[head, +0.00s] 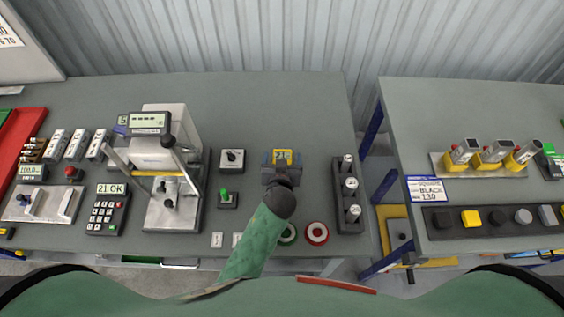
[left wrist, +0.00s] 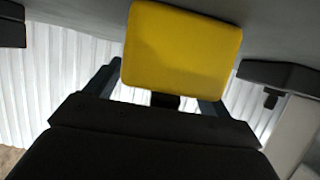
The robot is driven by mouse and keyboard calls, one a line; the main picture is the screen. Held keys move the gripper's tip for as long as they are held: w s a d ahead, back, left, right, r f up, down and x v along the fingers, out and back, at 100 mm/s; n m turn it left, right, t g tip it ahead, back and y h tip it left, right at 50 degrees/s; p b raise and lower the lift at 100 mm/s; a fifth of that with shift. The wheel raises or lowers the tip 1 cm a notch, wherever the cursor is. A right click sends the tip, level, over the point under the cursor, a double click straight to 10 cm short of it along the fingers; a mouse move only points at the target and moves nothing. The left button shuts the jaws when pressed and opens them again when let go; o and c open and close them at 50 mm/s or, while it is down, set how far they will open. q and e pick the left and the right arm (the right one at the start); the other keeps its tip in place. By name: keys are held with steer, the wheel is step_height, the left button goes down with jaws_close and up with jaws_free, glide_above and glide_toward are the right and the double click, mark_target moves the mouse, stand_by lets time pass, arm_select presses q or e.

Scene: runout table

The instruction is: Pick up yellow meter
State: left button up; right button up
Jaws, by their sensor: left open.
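The yellow meter (head: 282,155) is on the grey table, at the middle of the head view, with a small display on its top. In the left wrist view its plain yellow face (left wrist: 182,45) fills the upper middle. My left gripper (head: 281,161) is around the meter, its fingers apart on either side of it. In the left wrist view the two fingers of my left gripper (left wrist: 160,92) show behind the yellow face's lower edge. I cannot tell whether either finger touches the meter. My right gripper is not in view.
A press-like stand (head: 172,200) with a display is left of my arm. A knob box (head: 232,160) and a green switch (head: 226,197) are nearer. A dark rack (head: 346,222) with several cylinders is on the right. A gap separates the second table (head: 470,108).

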arm_select(q)
steer(key=shift+w+f, duration=0.15)
steer(key=shift+w, duration=0.05)
steer(key=shift+c, duration=0.4)
